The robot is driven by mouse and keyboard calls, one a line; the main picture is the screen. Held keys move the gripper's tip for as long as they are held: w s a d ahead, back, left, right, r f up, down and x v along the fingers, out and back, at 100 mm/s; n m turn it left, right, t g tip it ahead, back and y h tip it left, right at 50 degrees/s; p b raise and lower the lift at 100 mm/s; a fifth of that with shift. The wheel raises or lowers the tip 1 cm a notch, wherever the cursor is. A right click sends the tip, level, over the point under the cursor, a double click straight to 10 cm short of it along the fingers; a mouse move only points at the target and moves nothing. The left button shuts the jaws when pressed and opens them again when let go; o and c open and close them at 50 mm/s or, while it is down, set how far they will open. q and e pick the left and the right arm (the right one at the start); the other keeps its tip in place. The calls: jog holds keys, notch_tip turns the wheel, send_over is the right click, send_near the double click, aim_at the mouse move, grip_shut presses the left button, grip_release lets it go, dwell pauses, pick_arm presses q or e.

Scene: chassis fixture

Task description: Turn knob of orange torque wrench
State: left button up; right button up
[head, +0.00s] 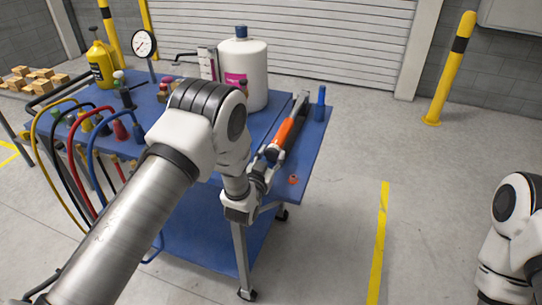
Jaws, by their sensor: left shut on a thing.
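The torque wrench (286,132) has an orange grip and a dark metal shaft, and lies on the right part of the blue cart top. Its near end is at my left gripper (270,160). The left gripper comes from the near side and is shut on the knob end of the wrench; the fingers largely hide the knob. My right arm shows only in part at the right edge of the head view, and its gripper is out of the picture.
The blue cart (311,150) carries a white canister (243,72), a pressure gauge (144,44), a yellow bottle (101,64) and a blue upright piece (320,103). Colored hoses (75,165) hang at its left. Yellow bollards (450,68) stand behind. Floor to the right is clear.

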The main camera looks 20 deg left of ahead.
pick_arm(q)
jog(key=shift+n, duration=0.3)
jog(key=n+b, duration=0.2)
jog(key=n, duration=0.2)
jog(key=shift+f, duration=0.1)
jog(key=n+b, duration=0.1)
jog(key=n, duration=0.4)
jog(key=shift+b, duration=0.35)
jog(key=o, duration=1.1)
jog(key=shift+o, duration=0.2)
